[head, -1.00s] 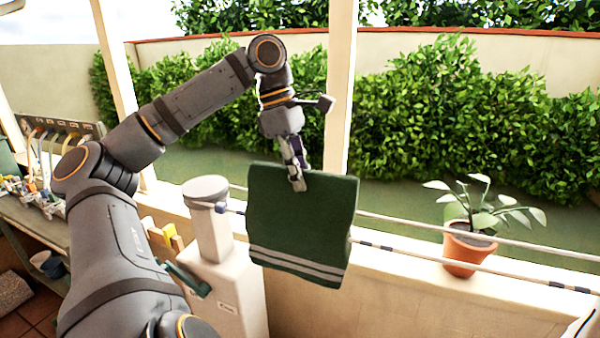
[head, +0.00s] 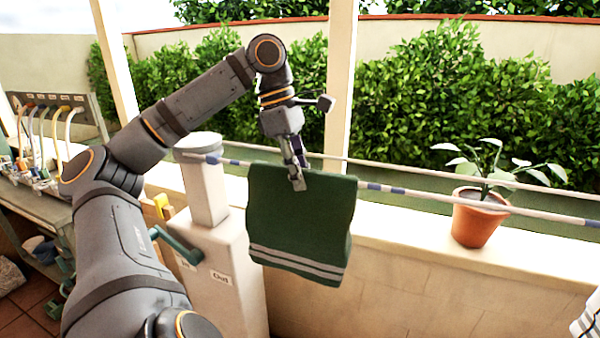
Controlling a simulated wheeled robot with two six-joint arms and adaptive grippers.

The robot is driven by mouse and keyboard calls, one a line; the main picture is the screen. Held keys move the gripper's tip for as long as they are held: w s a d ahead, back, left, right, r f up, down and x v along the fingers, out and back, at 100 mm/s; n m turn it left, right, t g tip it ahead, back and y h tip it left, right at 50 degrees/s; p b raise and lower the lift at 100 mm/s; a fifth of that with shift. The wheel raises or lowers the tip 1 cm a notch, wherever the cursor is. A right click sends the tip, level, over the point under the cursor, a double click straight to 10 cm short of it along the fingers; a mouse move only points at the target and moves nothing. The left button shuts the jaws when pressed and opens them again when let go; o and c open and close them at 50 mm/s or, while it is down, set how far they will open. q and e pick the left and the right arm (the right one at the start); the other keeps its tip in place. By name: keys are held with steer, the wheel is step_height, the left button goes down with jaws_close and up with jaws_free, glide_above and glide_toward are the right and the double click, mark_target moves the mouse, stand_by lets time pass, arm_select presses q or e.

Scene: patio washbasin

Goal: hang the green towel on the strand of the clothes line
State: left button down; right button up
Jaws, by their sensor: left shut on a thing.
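The green towel (head: 300,220) with pale stripes near its lower edge hangs from my left gripper (head: 298,182), which is shut on its top edge. The clothes line has a nearer strand with blue marks (head: 440,196) and a farther plain strand (head: 430,167). The nearer strand passes out of sight at the towel's upper part and shows again on both sides. The towel's top edge is about level with it in the picture. The towel appears in front of the strand; I cannot tell whether they touch. My right gripper is not in view.
A potted plant (head: 478,222) stands on the low wall (head: 400,232) at right. A pale pillar and cabinet (head: 222,270) with a green lever (head: 178,246) stand left of the towel. A bench (head: 40,205) is at far left. A striped cloth (head: 588,318) shows at lower right.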

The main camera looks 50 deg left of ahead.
arm_select(q)
steer(key=shift+f, duration=0.25)
steer(key=c, duration=1.1)
jaws_free()
steer(key=shift+c, duration=0.2)
step_height(320, 180, up, 9)
steer(key=p, duration=0.9)
steer(key=shift+r, duration=0.2)
steer(key=shift+f, duration=0.15)
